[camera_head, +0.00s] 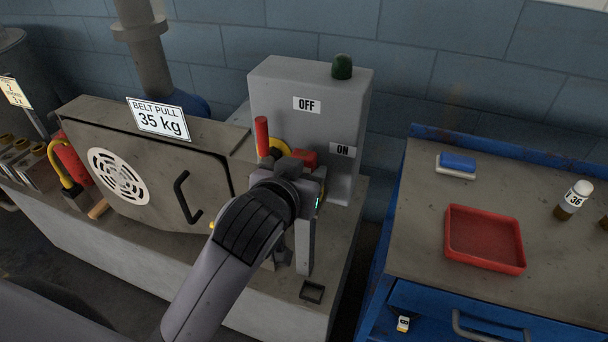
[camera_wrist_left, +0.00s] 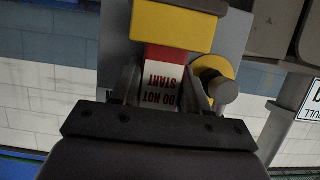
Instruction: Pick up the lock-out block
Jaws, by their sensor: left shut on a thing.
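The lock-out block shows in the left wrist view as a red and white block (camera_wrist_left: 163,80) marked DO NOT START, upside down in the picture. My left gripper (camera_wrist_left: 164,92) is shut on it, one finger on each side. In the head view only a red part of the block (camera_head: 304,157) shows past my wrist, in front of the grey ON/OFF box (camera_head: 309,115). My left gripper's fingers are mostly hidden there. A yellow piece (camera_wrist_left: 172,27) lies just beyond the block; whether they touch is unclear. My right gripper is not in view.
A red lever (camera_head: 262,136) and a yellow ring (camera_head: 279,147) are close left of my gripper. The belt guard (camera_head: 150,165) with a black handle stands further left. A blue bench on the right holds a red tray (camera_head: 484,238) and a bottle (camera_head: 573,200).

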